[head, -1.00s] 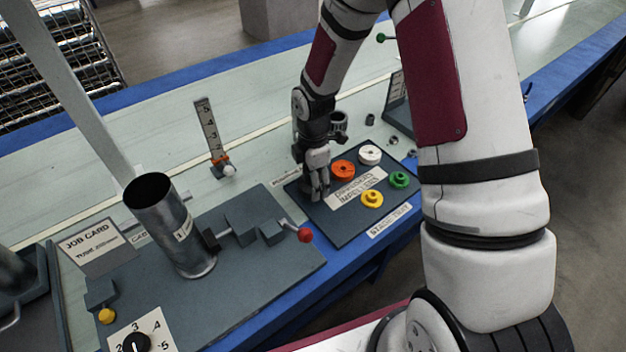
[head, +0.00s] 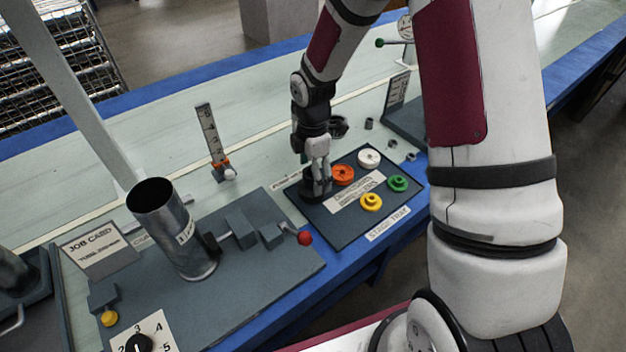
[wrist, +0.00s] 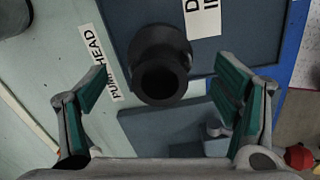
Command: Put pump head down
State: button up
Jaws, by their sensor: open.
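The pump head (wrist: 160,78) is a dark, round, flanged piece with an open bore facing the wrist camera. In the head view, my gripper hides part of the pump head (head: 316,192). My gripper (head: 317,176) is just above it, pointing down. In the wrist view its green-padded fingers are spread wide, with clear gaps on both sides of the pump head, and hold nothing.
Orange (head: 343,175), white (head: 369,159), green (head: 398,184) and yellow (head: 371,202) impellers sit on the tray. Left of it is a dark fixture plate (head: 262,287) with a metal tube (head: 172,230) and a red-knobbed clamp (head: 304,238). A scale post (head: 209,132) stands behind.

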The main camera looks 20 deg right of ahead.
notch_tip(320, 180, up, 8)
jog(key=shift+f+p, duration=0.1)
jog(key=shift+p, duration=0.6)
jog(key=s+d+r+m+h, duration=0.1)
jog(key=s+d+r+m, duration=0.1)
jog(key=s+r+m, duration=1.3)
jog(key=s+r, duration=0.1)
jog(key=s, duration=0.6)
jog(key=s+a+r+m+t+y, duration=0.1)
jog(key=s+r+m, duration=0.3)
jog(key=s, duration=0.7)
jog(key=shift+r, duration=0.25)
